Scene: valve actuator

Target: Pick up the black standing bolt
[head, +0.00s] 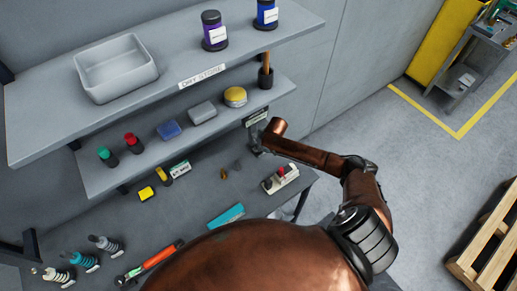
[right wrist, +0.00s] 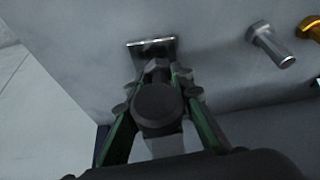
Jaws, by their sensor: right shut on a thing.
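In the right wrist view, the black bolt (right wrist: 157,105) shows as a dark round head seen nearly end-on, between the two green-sided fingers of my right gripper (right wrist: 158,90). The fingers are shut on it. Its lower part is hidden, so I cannot tell whether it touches the surface. In the head view my right gripper (head: 257,141) is at the right end of the workbench, under the lower shelf; the bolt cannot be made out there. My left gripper is not in view.
A small metal plate (right wrist: 152,44) lies beyond the fingers. The lower shelf (head: 190,141) overhangs the bench. A block with a red knob (head: 281,178) sits near the arm.

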